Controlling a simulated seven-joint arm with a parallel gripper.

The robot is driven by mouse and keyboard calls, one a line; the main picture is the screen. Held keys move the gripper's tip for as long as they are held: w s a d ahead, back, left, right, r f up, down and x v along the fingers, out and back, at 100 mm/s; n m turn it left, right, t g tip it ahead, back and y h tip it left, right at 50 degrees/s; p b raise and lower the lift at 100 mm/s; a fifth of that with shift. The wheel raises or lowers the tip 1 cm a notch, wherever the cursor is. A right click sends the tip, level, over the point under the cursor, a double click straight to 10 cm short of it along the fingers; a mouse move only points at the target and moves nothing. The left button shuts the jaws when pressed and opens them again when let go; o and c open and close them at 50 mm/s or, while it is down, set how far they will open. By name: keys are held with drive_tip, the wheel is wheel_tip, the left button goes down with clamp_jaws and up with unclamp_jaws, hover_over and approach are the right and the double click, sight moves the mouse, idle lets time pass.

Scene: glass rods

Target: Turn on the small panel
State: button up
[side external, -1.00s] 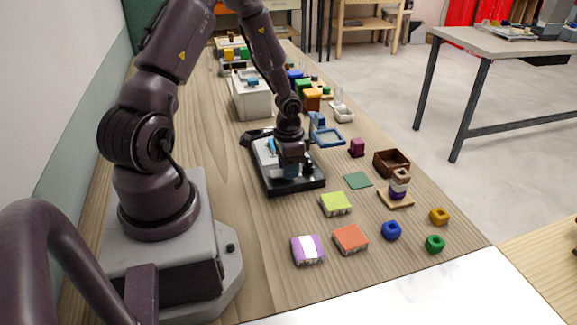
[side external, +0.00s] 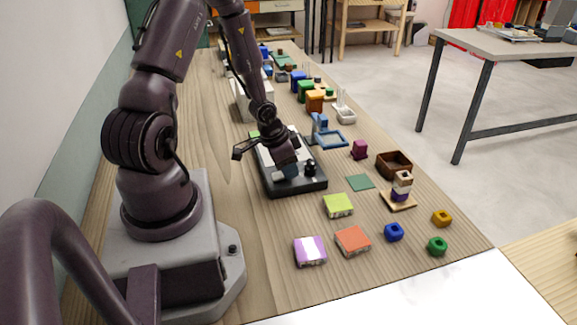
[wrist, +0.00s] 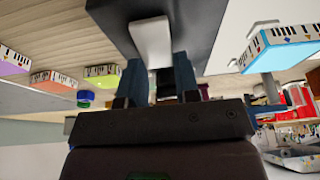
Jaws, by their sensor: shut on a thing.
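The small panel (side external: 312,186) is a low dark board with a pale top, lying on the wooden table in front of my arm. A black knob (side external: 311,168) stands on it near its right end. My gripper (side external: 287,171) is low over the panel, tilted, just left of the knob. In the wrist view, its blue fingers (wrist: 160,82) close around a white lever-like piece (wrist: 152,42) in front of the panel's dark surface (wrist: 200,25). The piece's contact with the panel and the panel's far part are partly hidden by my gripper.
A green-yellow block (side external: 338,205), an orange block (side external: 352,241) and a purple block (side external: 310,250) lie nearer the camera. A blue frame-like stand (side external: 327,136) is behind the panel at the right. A brown box (side external: 393,165) stands farther right.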

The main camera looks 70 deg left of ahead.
drive_tip(key=o, duration=0.9)
drive_tip(key=shift+v, duration=1.6)
drive_tip(key=s, duration=1.2)
